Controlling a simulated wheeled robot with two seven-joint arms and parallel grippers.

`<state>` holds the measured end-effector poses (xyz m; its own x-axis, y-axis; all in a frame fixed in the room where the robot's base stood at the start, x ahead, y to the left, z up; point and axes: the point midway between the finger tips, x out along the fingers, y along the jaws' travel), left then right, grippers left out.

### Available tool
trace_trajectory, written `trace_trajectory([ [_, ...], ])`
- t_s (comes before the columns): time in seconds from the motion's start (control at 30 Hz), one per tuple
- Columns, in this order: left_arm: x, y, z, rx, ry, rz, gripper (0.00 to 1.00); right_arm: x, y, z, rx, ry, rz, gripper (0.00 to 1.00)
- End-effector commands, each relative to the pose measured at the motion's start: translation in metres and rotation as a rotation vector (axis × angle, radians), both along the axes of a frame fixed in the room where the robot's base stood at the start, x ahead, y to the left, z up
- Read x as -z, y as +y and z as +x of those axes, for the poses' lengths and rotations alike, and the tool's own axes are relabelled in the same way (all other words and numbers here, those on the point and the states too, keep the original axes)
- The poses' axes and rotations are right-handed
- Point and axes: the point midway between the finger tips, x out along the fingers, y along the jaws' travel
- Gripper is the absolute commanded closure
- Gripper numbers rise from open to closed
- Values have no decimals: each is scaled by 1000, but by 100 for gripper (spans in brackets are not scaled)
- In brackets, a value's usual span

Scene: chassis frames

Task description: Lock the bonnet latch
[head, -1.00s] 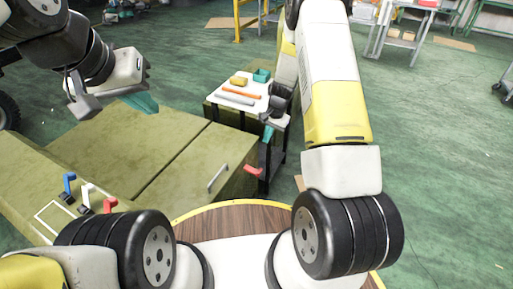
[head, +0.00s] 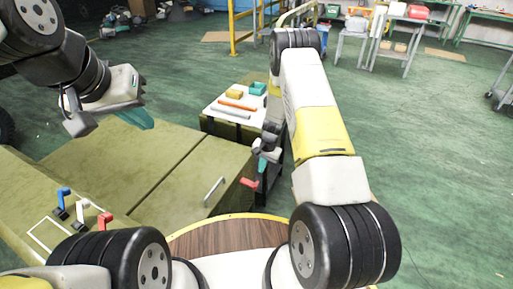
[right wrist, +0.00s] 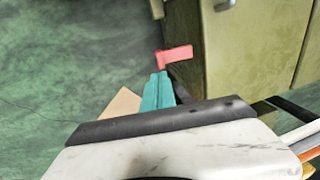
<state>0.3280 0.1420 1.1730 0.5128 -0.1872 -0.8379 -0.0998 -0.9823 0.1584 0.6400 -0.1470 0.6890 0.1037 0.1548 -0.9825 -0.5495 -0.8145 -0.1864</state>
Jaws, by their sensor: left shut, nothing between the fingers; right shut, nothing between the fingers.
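A red latch lever (head: 249,183) sticks out at the right end of the olive-green bonnet (head: 190,190). It also shows in the right wrist view (right wrist: 176,56), beside the green panel's edge. My right gripper (head: 262,165) is shut and empty, with its teal fingertips just above the lever in the head view. In the right wrist view its fingertips (right wrist: 162,75) end just short of the lever; whether they touch it I cannot tell. My left gripper (head: 137,118) is shut and empty, above the bonnet's far left part.
A silver handle (head: 213,190) stands on the bonnet. Blue (head: 62,195), white (head: 82,207) and red (head: 104,220) levers stand at the lower left. A small cart (head: 233,107) with tools is just behind my right gripper. Open green floor lies to the right.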

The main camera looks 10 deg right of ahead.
Motion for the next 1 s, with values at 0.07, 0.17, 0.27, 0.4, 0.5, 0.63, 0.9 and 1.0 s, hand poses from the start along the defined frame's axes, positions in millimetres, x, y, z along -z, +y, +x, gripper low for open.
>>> trace_trajectory([
  [0.07, 0, 0, 0, 0, 0, 0, 100, 20, 3, 1, -2, 3, 0, 100],
  [0.17, 0, 0, 0, 0, 0, 0, 100, 40, 7, 3, -1, 2, 0, 100],
  [0.27, 0, 0, 0, 0, 0, 0, 100, 58, 9, 5, -1, 2, 0, 100],
  [0.4, 0, 0, 0, 0, 0, 0, 100, 75, 12, 8, 0, -1, 1, 100],
  [0.5, 0, 0, 0, 0, 0, 0, 100, 82, 13, 9, -1, -2, 0, 100],
  [0.63, 0, 0, 0, 0, 0, 0, 100, 86, 14, 10, -1, -2, 0, 100],
  [0.9, 0, 0, 0, 0, 0, 0, 100, 86, 14, 10, -1, -2, 0, 100],
  [1.0, 0, 0, 0, 0, 0, 0, 100, 86, 13, 10, 0, -4, 4, 100],
])
